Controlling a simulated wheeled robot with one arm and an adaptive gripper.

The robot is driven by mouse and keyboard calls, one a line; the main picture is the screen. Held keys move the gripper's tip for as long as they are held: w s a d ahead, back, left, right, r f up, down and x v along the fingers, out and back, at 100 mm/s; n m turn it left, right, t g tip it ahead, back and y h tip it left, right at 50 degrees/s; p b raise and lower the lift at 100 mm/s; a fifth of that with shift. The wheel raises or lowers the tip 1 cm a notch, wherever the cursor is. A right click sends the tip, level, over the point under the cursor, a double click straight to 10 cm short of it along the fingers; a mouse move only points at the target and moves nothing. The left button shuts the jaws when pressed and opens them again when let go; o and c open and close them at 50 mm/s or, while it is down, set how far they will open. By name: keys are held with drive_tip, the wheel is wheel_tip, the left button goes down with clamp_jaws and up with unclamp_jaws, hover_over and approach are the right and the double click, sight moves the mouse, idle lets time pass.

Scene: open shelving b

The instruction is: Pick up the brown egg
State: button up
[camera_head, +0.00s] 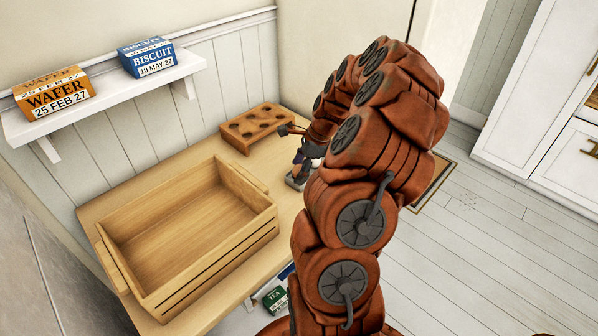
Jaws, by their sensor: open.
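I cannot make out a brown egg in the head view; my arm may hide it. A wooden egg holder (246,136) with several round hollows sits at the back of the wooden table, and the hollows I can see look empty. My gripper (290,157) is open, just right of the egg holder and low over the table's right side. It is partly hidden behind my red-brown arm, and I cannot see anything held between its fingers.
A large empty wooden crate (257,232) fills the table's (200,158) left front. A white wall shelf (110,101) holds an orange wafer box (53,94) and a blue biscuit box (146,58). A green tea box (275,297) shows below the table's edge. White cabinets stand right.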

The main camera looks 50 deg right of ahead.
sight(300, 165)
drive_tip(key=c, duration=0.8)
drive_tip(key=shift+o, duration=0.2)
